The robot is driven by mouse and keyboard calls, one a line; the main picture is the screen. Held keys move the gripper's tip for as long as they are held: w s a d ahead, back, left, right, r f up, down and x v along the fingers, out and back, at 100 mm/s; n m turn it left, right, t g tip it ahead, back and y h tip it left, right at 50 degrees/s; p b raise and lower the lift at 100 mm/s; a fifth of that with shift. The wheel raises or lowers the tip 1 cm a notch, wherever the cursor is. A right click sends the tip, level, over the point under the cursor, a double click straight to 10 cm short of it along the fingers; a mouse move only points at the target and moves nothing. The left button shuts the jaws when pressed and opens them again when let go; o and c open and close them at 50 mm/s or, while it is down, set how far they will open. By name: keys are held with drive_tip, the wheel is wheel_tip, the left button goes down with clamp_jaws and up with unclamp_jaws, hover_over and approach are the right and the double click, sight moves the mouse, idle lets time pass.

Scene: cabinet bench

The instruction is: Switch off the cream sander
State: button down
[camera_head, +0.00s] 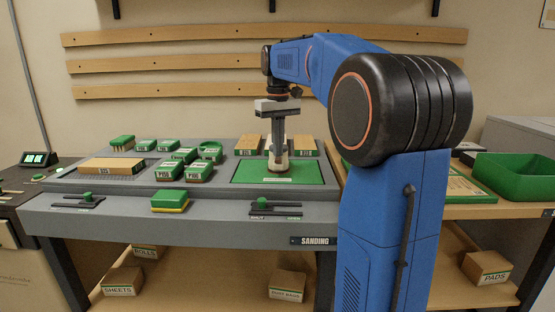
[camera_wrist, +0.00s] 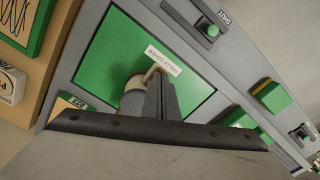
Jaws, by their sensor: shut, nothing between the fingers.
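The cream sander (camera_head: 278,166) stands on the green pad (camera_head: 244,174) on the grey bench top. In the wrist view the sander (camera_wrist: 133,100) is partly hidden behind my fingers, and a small white label (camera_wrist: 164,60) lies beyond it. My gripper (camera_head: 279,144) points down at the sander from above, with its fingers shut and empty. In the wrist view the closed fingertips (camera_wrist: 158,78) overlap the sander's top; I cannot tell whether they touch it. No switch on the sander can be clearly made out.
Green-topped blocks (camera_head: 198,172) stand left of the pad, and tan 80-type blocks (camera_head: 248,144) behind it. Slider controls with green knobs (camera_head: 261,203) and a green-yellow block (camera_head: 170,201) are along the bench's front edge. A green bin (camera_head: 515,175) stands on the right.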

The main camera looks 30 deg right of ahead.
sight(278, 160)
drive_tip(key=shift+f, duration=0.8)
idle(1.0)
drive_tip(key=shift+r, duration=3.5)
drive_tip(key=s+a+f+t, duration=0.1)
drive_tip(key=s+a+f, duration=0.4)
drive_tip(key=s+f, duration=0.3)
drive_tip(key=s+a+f+t, duration=0.2)
drive_tip(key=s+a+f, duration=0.3)
drive_tip(key=s+f, duration=0.4)
drive_tip(key=s+a+f+t, duration=0.1)
drive_tip(key=s+a+f, duration=0.4)
drive_tip(key=s+f, duration=0.4)
drive_tip(key=s, duration=0.4)
drive_tip(key=shift+a+f+n+t, duration=0.15)
drive_tip(key=shift+a+n+t, duration=0.25)
drive_tip(key=shift+s, duration=0.1)
